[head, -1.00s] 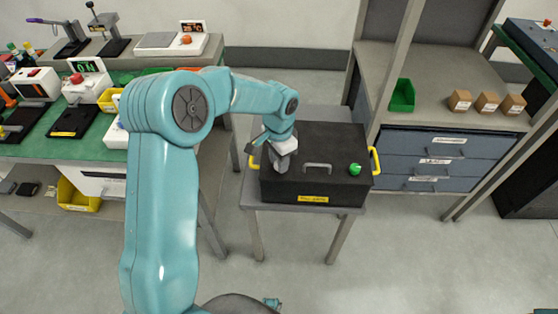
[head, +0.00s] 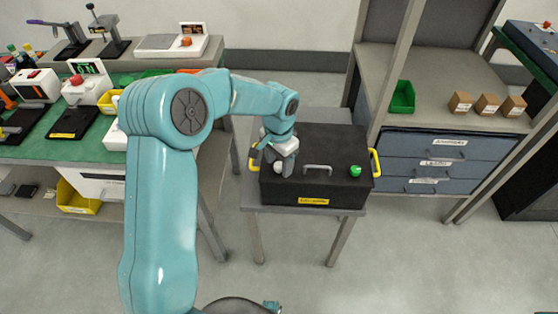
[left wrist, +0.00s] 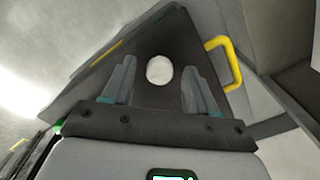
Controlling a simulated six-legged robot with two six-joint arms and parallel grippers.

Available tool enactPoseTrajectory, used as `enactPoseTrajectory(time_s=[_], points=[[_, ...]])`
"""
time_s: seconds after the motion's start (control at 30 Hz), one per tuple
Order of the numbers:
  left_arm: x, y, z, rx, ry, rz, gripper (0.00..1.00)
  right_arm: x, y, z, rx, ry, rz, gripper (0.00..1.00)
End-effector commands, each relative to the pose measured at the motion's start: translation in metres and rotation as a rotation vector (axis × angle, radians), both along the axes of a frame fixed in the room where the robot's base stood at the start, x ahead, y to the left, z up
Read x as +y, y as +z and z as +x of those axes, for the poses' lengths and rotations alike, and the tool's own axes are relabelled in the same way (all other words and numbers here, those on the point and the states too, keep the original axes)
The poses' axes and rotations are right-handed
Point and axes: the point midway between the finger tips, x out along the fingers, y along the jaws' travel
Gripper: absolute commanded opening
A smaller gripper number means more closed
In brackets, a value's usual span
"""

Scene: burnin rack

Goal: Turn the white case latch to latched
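The black case (head: 325,170) stands on a small grey table, with a yellow handle at each side, a grey lid handle and a green knob (head: 355,171). In the left wrist view, the white round latch (left wrist: 159,70) lies on the dark case (left wrist: 150,40), between the two grey fingers of my left gripper (left wrist: 157,77). The fingers are apart, with a gap on each side of the latch. How the latch is turned cannot be made out. My right gripper is not in view.
The small table's edge (head: 300,210) runs just in front of the case. A green-topped bench (head: 50,148) with devices stands left. A shelf with a green bin (head: 403,97), small boxes and blue drawers (head: 440,160) stands right. Open floor lies in front.

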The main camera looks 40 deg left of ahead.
Motion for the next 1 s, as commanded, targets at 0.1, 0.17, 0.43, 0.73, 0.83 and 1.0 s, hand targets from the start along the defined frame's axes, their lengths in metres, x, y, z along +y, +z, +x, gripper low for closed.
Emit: enactPoseTrajectory(time_s=[0.1, 0.17, 0.43, 0.73, 0.83, 1.0], points=[[0.000, 0.000, 0.000, 0.000, -0.001, 0.000, 0.57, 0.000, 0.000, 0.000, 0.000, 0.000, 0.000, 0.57], [0.000, 0.000, 0.000, 0.000, -0.001, 0.000, 0.57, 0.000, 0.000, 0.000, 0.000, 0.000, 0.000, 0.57], [0.000, 0.023, 0.001, -0.004, -0.001, 0.000, 0.57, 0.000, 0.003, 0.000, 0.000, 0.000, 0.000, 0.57], [0.000, 0.102, 0.001, -0.005, -0.002, 0.001, 0.57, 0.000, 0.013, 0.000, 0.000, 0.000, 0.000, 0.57], [0.000, 0.126, 0.001, -0.004, -0.001, 0.001, 0.57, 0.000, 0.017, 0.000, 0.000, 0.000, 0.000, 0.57], [0.000, 0.153, 0.000, -0.002, 0.000, 0.000, 0.57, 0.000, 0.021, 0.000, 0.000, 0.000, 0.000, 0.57]])
